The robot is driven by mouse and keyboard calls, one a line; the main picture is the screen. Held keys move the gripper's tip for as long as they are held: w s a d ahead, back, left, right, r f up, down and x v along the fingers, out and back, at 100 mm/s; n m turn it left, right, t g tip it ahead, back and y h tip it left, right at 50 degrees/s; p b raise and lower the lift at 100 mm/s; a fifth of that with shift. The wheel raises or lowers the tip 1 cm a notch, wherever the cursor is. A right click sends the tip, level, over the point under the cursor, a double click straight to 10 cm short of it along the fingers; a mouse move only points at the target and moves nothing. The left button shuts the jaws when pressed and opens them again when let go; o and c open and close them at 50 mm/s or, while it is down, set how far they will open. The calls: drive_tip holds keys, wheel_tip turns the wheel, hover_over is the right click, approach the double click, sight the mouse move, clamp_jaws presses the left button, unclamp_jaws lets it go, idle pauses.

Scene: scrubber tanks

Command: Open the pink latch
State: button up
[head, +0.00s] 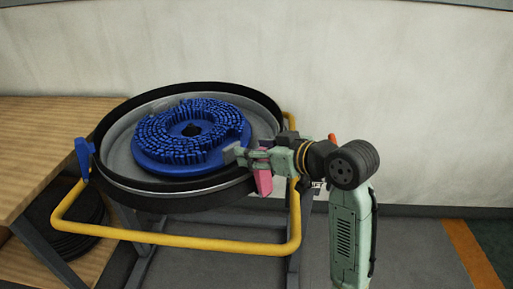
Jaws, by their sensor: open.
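The pink latch (264,182) is at the right side of the round black-rimmed tank (187,192), partly hidden behind my gripper. Its lower part hangs below the gripper, outside the rim. My gripper (246,157) is open and reaches in from the right at the level of the tank's rim. Its fingers overlap the latch in the picture. I cannot tell whether they touch it or lie around it.
A blue circular brush (190,137) lies in the tank. A blue latch (84,158) is on the left rim. A yellow tube frame (165,239) runs around the front. A wooden shelf (40,140) stands left. A pale wall (400,100) is behind; floor at right is clear.

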clamp_jaws()
idle(0.8)
